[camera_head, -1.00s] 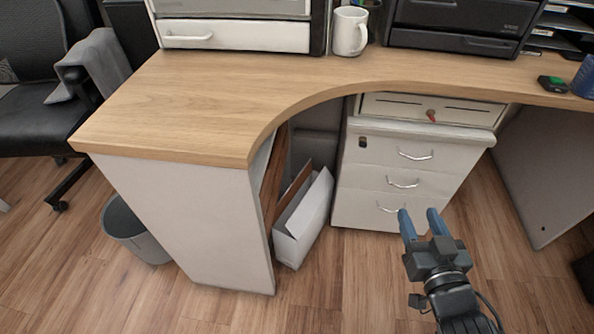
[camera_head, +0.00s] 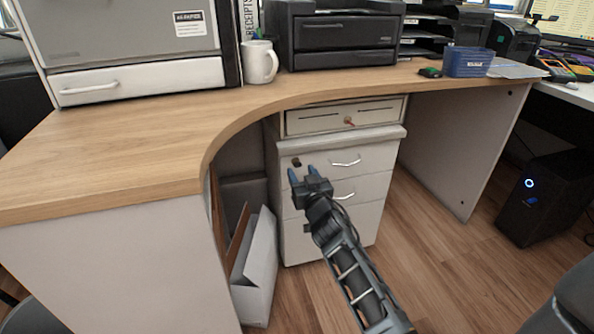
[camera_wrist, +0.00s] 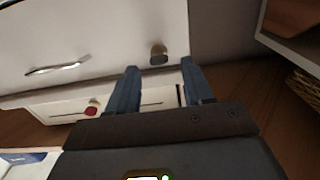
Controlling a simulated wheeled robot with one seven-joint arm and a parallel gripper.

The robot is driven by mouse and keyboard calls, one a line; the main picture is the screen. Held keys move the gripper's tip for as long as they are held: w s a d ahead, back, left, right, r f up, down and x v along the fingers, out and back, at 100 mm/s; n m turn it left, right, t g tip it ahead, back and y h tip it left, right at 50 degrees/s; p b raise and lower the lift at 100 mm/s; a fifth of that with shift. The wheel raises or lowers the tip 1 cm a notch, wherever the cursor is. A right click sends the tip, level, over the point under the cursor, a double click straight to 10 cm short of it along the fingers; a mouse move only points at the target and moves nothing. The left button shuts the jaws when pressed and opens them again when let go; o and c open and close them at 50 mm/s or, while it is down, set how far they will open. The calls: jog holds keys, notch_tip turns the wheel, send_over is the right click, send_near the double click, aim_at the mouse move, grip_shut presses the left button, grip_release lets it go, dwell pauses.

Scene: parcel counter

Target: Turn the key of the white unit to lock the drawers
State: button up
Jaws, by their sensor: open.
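The white drawer unit (camera_head: 372,161) stands under the desk, with several drawers and silver handles; the drawers look shut. Its small dark brownish key or lock (camera_head: 296,162) is at the top left of the front. It also shows in the wrist view (camera_wrist: 158,52), where the unit appears upside down. My gripper (camera_head: 302,172) is open and empty, its blue fingers pointing at the unit's front just below the key in the head view. In the wrist view the key lies just beyond the gap between the fingertips (camera_wrist: 160,68), apparently untouched. The key's exact angle is unclear.
The desk top (camera_head: 130,135) overhangs both. A white box file (camera_head: 257,265) stands left of the unit. Open floor (camera_head: 440,205) lies to the right.

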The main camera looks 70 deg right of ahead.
aim_at(297, 165)
jog(key=shift+x, duration=1.3)
jog(key=shift+c, duration=0.4)
grip_shut()
